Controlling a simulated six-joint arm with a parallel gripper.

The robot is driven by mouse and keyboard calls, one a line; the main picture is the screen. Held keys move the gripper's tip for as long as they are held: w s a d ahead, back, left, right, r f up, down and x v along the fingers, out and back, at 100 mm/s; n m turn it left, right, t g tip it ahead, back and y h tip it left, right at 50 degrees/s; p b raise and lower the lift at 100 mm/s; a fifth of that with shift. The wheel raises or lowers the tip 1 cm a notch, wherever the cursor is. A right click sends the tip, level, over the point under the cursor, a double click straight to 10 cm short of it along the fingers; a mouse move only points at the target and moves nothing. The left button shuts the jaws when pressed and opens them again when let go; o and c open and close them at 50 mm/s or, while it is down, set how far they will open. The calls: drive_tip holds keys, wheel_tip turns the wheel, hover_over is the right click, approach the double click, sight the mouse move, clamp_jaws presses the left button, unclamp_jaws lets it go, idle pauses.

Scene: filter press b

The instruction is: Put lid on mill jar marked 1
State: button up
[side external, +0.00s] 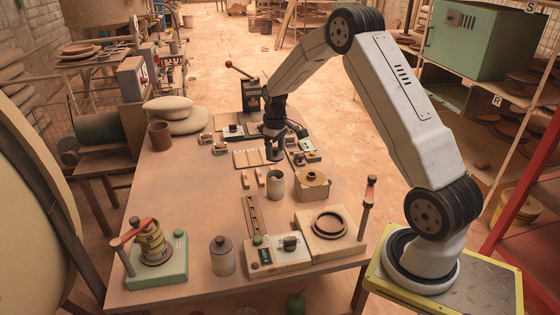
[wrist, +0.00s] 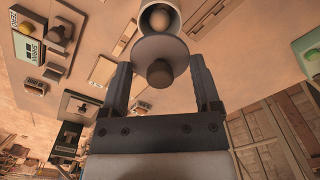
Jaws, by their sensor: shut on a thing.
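A grey round lid with a dark knob (wrist: 159,74) is between the two fingers of my gripper (wrist: 162,85) in the wrist view, and my gripper is shut on it. In the side view my gripper (side external: 276,153) points down behind and above an open pale jar (side external: 275,188), apart from it. The jar also shows in the wrist view (wrist: 174,22), beyond the lid, with a round ball inside; the lid hides part of it. A second jar (side external: 222,257), with a dark lid on, stands at the front. I cannot read a number on either jar.
A control box (side external: 279,254), a block with a ring (side external: 330,228) and a green clamp stand (side external: 157,262) line the front. The table's left middle is clear.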

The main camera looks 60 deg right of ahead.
drive_tip(key=shift+f, duration=0.2)
drive_tip(key=shift+f, duration=3)
drive_tip(key=shift+f, duration=0.2)
idle(0.5)
drive_tip(key=o, duration=1)
drive_tip(key=shift+o, duration=0.2)
drive_tip(key=shift+r, duration=0.2)
drive_tip(key=shift+r, duration=3.3)
